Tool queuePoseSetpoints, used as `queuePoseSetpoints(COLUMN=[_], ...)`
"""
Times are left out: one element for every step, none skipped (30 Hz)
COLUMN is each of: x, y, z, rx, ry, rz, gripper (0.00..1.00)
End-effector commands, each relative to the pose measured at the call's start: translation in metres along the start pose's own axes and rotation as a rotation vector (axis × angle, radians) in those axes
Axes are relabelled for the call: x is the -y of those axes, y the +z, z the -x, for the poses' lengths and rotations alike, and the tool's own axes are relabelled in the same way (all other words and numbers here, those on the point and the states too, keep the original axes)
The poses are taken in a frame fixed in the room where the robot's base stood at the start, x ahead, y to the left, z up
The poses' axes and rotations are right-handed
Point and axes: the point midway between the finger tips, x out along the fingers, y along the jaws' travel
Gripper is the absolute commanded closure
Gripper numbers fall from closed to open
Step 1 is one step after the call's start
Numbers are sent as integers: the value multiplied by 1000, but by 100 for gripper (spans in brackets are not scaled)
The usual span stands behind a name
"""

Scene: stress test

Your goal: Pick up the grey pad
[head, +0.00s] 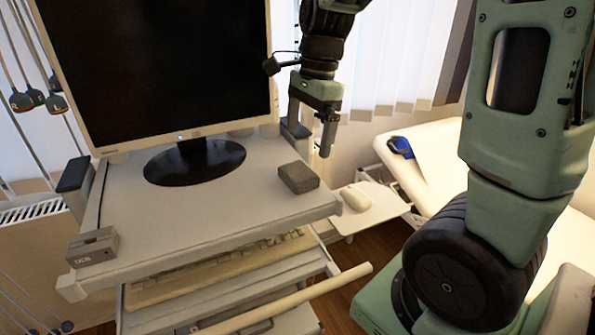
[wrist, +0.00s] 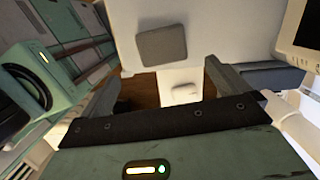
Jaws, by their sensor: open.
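The grey pad (head: 298,178) is a small dark-grey block lying flat on the white cart top (head: 235,205), near its right edge. In the wrist view the pad (wrist: 161,45) shows whole, beyond the fingertips and a little left of centre. My gripper (head: 311,130) is open and empty, above and behind the pad in the head view, apart from it. In the wrist view its two fingers (wrist: 163,85) stand wide apart with nothing between them touching either one.
A monitor (head: 160,60) on a round black base stands left of the pad. A small grey box (head: 92,247) sits at the cart's front left corner. A white mouse (head: 355,199) lies on a lower side tray (head: 380,210). A bed (head: 440,150) is at right.

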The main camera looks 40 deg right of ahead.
Motion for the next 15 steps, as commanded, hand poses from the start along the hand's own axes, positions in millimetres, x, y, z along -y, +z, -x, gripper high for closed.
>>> queuePoseSetpoints(x=[-1,-1,-1,0,0,0,0,0,0,0,1,1,1,2,4], y=[0,1,1,1,1,1,1,1,1,2,2,3,3,4,5], z=[-8,-13,-18,-22,-24,-27,-29,-30,-32,-34,-36,-41,-45,-49,-55], rx=[0,0,0,0,0,0,0,0,0,1,0,0,-1,0,0], ry=[5,5,4,3,3,2,1,1,1,2,3,5,6,6,6], rz=[-1,0,1,2,2,1,1,1,1,2,2,3,3,2,1], gripper=[0,0,0,0,0,0,0,0,0,0,0,0,0,0,0])
